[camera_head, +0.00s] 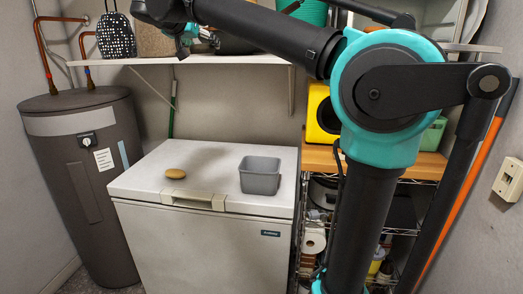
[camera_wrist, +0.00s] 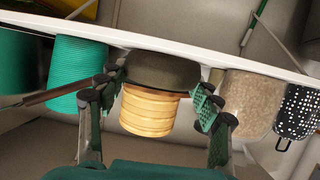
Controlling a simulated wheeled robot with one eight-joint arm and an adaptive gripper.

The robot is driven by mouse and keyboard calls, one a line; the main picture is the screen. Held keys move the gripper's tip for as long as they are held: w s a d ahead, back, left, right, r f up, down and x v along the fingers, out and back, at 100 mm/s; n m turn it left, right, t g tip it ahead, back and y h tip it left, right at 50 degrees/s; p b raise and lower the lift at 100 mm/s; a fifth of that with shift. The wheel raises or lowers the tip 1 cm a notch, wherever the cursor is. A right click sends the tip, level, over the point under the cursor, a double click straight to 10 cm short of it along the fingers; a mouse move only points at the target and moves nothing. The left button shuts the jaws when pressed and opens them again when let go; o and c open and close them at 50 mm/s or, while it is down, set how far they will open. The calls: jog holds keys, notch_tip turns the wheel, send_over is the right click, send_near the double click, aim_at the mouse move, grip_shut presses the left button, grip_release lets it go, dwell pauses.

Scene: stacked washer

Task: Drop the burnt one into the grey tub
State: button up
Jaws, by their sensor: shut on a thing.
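A small grey tub (camera_head: 260,176) stands open on the white chest freezer, right of the middle of its lid. A light brown oval thing (camera_head: 175,173) lies on the lid to the left of the tub. My gripper (camera_wrist: 162,86) is raised near the shelf; in the head view (camera_head: 207,38) it is small and partly blocked by my arm. In the wrist view its fingers are at either side of a dark rounded thing (camera_wrist: 163,71), and it is shut on that. Its underside and far side are hidden. The tub is out of the wrist view.
A white shelf (camera_head: 110,61) runs above the freezer (camera_head: 205,250). It bears a dotted bag (camera_head: 115,36), a brown box, a dark object and teal items (camera_wrist: 78,73). A pale wooden round stack (camera_wrist: 150,108) is behind the dark thing. A water heater (camera_head: 85,180) stands left.

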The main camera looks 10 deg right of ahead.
jog(key=w+d+f+m+h, duration=0.2)
jog(key=w+d+f, duration=0.15)
jog(key=f, duration=0.65)
jog(key=m+g+h, duration=0.4)
jog(key=m+g, duration=0.1)
send_over(264, 158)
jog(key=s, duration=0.5)
notch_tip(264, 158, down, 26)
jog(key=f, duration=0.5)
jog(key=shift+s+a+f, duration=0.25)
jog(key=shift+a+f, duration=0.05)
jog(key=shift+a, duration=0.1)
jog(key=o, duration=1.2)
jog(key=shift+o, duration=0.2)
jog(key=shift+a, duration=0.1)
